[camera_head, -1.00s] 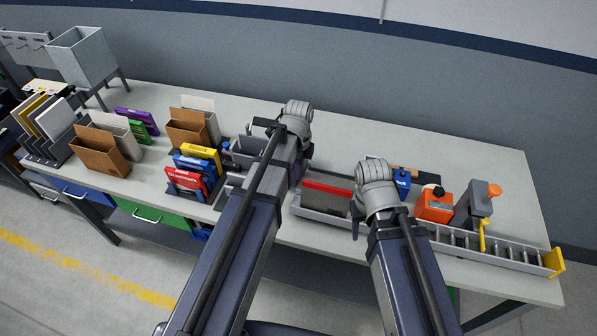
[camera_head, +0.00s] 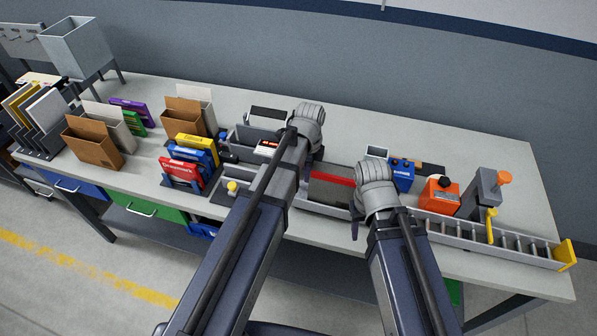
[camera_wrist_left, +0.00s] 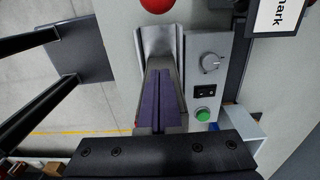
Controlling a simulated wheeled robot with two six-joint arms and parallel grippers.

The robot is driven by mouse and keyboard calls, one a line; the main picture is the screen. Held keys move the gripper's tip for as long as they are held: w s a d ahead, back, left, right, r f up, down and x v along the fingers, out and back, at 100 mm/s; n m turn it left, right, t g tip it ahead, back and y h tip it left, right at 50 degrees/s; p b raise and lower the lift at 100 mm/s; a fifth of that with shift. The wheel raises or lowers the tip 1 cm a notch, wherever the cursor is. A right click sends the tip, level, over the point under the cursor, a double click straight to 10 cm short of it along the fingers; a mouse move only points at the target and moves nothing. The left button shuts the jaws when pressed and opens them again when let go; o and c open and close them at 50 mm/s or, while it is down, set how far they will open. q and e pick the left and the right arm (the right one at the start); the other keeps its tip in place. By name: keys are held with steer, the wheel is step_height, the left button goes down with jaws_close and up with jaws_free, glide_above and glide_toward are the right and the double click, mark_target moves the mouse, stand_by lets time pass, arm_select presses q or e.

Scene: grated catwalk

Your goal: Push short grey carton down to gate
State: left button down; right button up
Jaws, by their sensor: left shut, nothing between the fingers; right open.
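In the head view a roller track (camera_head: 455,238) with a yellow end piece (camera_head: 565,254), which looks like the gate, lies at the bench's front right. I cannot surely single out the short grey carton; a small pale grey box (camera_head: 376,153) stands behind my right wrist, partly hidden. My left gripper, in the left wrist view, has its purple fingers (camera_wrist_left: 161,88) shut and empty, pointing at a grey metal channel (camera_wrist_left: 158,42). In the head view its own arm hides most of it. My right gripper (camera_head: 355,226) is open, largely hidden by its wrist beside the track's left end.
Blue (camera_head: 402,174) and orange (camera_head: 438,195) items and a grey device (camera_head: 482,190) stand behind the track. Cartons and holders (camera_head: 93,143) crowd the left. The bench's back right is clear.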

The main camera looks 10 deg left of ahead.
arm_select(q)
steer(key=d, duration=1.4)
steer(key=shift+s+d, duration=0.2)
steer(key=shift+s, duration=0.05)
steer(key=shift+r, duration=0.1)
step_height(320, 180, up, 8)
steer(key=p, duration=0.8)
steer(key=shift+f, duration=0.2)
